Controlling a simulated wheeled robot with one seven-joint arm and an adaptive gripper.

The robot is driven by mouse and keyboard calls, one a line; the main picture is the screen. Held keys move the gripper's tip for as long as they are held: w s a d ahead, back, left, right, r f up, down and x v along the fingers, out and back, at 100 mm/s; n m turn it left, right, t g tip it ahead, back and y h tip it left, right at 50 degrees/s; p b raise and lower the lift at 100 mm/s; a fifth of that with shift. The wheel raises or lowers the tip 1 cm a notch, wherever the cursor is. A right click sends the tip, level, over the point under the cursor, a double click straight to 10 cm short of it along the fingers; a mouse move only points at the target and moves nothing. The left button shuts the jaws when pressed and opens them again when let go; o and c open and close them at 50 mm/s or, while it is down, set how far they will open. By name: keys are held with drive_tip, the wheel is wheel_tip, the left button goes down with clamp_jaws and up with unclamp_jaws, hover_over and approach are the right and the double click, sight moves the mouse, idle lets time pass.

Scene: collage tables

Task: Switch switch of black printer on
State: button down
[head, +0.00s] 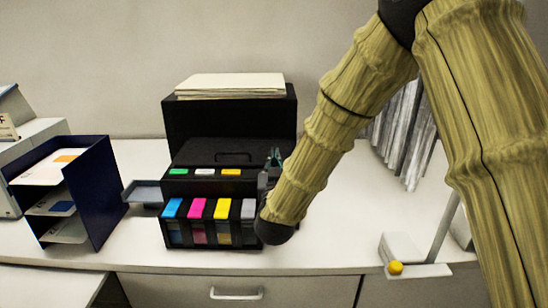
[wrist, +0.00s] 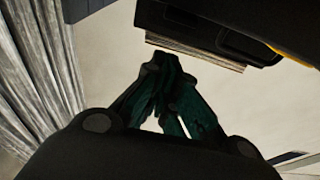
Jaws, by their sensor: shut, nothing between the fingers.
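The black printer (head: 232,125) stands on the white counter with a stack of paper on top. Its front holds blue, magenta, yellow and grey ink cartridges, with green, white and yellow marks above them. I cannot make out which part is the switch. My gripper (head: 275,155) is at the right front side of the printer, its dark green fingers pointing up. In the wrist view my gripper (wrist: 170,85) is shut and empty, and part of the black printer (wrist: 205,30) shows above the fingertips. Whether the fingers touch the printer is unclear.
A dark blue paper tray rack (head: 98,190) stands left of the printer on the white counter (head: 330,240). Upright papers (head: 408,130) stand behind my arm. A white device with a yellow knob (head: 395,268) sits at the front right. A drawer handle (head: 236,294) is below.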

drive_tip(key=shift+s+f+p, duration=0.2)
drive_tip(key=shift+f+p, duration=0.3)
drive_tip(key=shift+f, duration=0.9)
drive_tip(key=shift+f, duration=0.1)
drive_tip(key=shift+s+f+b, duration=0.15)
drive_tip(key=shift+f+b, duration=0.45)
drive_tip(key=shift+b, duration=0.4)
drive_tip(key=shift+r+p, duration=0.65)
drive_tip(key=shift+r, duration=0.3)
drive_tip(key=s+f+b, duration=0.2)
drive_tip(key=s+b, duration=0.2)
drive_tip(key=s, duration=0.5)
drive_tip(key=shift+s, duration=0.2)
